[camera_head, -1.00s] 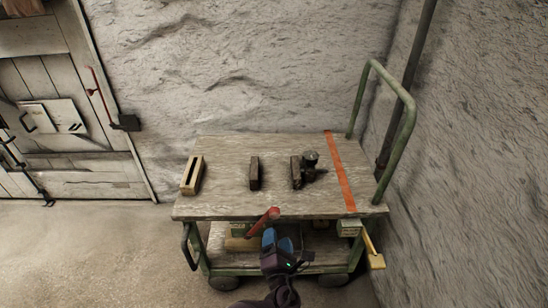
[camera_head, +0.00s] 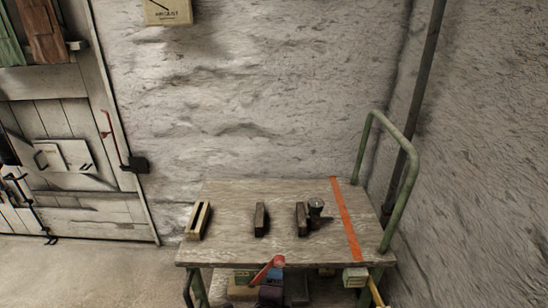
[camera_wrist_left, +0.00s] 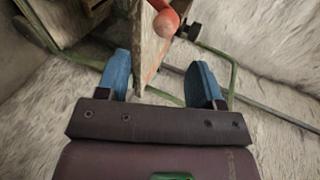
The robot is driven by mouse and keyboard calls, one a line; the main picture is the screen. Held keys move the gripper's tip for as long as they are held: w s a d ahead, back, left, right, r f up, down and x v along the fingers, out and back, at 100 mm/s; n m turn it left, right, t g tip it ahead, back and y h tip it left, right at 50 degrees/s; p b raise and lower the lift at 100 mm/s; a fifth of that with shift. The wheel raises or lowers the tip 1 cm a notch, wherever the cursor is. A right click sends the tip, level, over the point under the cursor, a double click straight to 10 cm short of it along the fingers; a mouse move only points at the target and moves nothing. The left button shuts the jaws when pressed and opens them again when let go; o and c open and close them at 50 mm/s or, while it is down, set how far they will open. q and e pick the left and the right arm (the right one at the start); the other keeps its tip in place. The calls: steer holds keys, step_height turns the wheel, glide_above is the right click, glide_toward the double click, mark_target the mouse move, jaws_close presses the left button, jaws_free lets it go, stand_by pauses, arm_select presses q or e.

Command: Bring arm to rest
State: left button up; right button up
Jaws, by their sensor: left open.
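My left gripper (camera_wrist_left: 159,75) is open, with its two blue fingers apart and nothing between them in the left wrist view. In the head view its dark and blue top (camera_head: 270,293) shows only at the bottom edge, in front of the cart. A red-ended bar (camera_head: 266,270) is at the cart's front edge, just above the gripper. Its rounded red end (camera_wrist_left: 166,23) is beyond the fingers in the left wrist view, apart from them. The rest of my left arm is hidden below the picture. My right gripper is not seen.
The cart's wooden top (camera_head: 230,235) holds a light slotted block (camera_head: 198,220), two dark blocks and a dark round-topped piece (camera_head: 316,210). An orange stripe (camera_head: 346,220) crosses it. A green handle (camera_head: 408,180) rises at right. Rough walls stand behind and right; open floor lies left.

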arm_select(q)
steer(key=s+a+r+n+p, duration=0.2)
steer(key=s+a+r+n, duration=0.1)
steer(key=s+a+n, duration=0.5)
steer(key=s+a+r+n+p, duration=0.1)
steer(key=s+a+r+n, duration=0.2)
steer(key=s+a+n, duration=0.45)
steer(key=s+a+f+n+g+y+p, duration=0.2)
steer(key=s+a+f+n, duration=0.1)
steer(key=s+a, duration=0.9)
steer(key=s, duration=0.2)
steer(key=shift+s+f+g, duration=0.3)
steer(key=shift+s, duration=0.1)
steer(key=shift+c, duration=0.2)
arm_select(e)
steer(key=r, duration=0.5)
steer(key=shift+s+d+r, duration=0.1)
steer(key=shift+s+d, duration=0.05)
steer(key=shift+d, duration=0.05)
